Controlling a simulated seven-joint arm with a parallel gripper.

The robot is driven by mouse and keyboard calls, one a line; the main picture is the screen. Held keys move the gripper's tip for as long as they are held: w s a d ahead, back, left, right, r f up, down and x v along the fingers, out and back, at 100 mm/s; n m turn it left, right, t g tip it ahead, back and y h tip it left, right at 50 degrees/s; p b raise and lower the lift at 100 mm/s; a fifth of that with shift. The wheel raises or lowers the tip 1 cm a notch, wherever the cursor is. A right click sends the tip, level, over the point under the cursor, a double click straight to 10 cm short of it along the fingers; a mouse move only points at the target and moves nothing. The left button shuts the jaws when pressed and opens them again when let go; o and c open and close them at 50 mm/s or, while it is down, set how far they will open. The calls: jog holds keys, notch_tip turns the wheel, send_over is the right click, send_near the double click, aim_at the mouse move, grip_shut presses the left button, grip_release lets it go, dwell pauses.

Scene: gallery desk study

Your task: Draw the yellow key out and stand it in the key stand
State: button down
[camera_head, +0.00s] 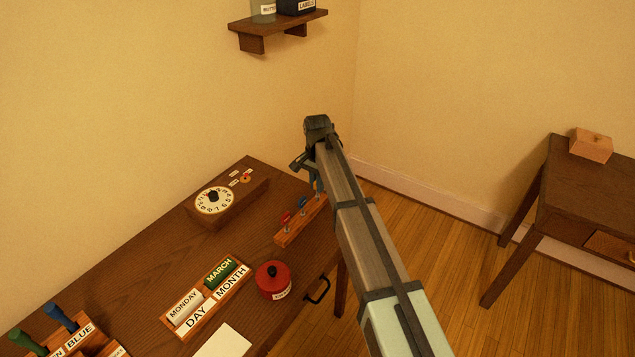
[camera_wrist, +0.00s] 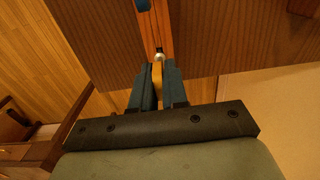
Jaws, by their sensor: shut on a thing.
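My gripper (camera_head: 317,182) is over the far end of a wooden key rack (camera_head: 287,236) on the desk's right edge. In the wrist view my gripper (camera_wrist: 158,82) is shut on the yellow key (camera_wrist: 157,73), with its yellow head between the fingers. A metal fitting shows at the key's far end, by the end of the rack (camera_wrist: 157,25); I cannot tell how deep the shaft sits. A red key (camera_head: 286,217) and a blue key (camera_head: 302,203) stand in the rack. My gripper hides the yellow key in the head view. I cannot identify the key stand for sure.
A labelled wooden holder (camera_head: 72,345) with blue and green handles stands at lower left. A dial box (camera_head: 226,206), a calendar block holder (camera_head: 207,312), a red pot (camera_head: 273,281) and a white sheet (camera_head: 225,342) are on the desk. A shelf (camera_head: 278,24) hangs above.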

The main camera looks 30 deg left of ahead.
jog(key=shift+f, duration=0.6)
jog(key=c, duration=0.6)
grip_release()
jog(key=shift+r, duration=0.1)
jog(key=shift+r, duration=3.9)
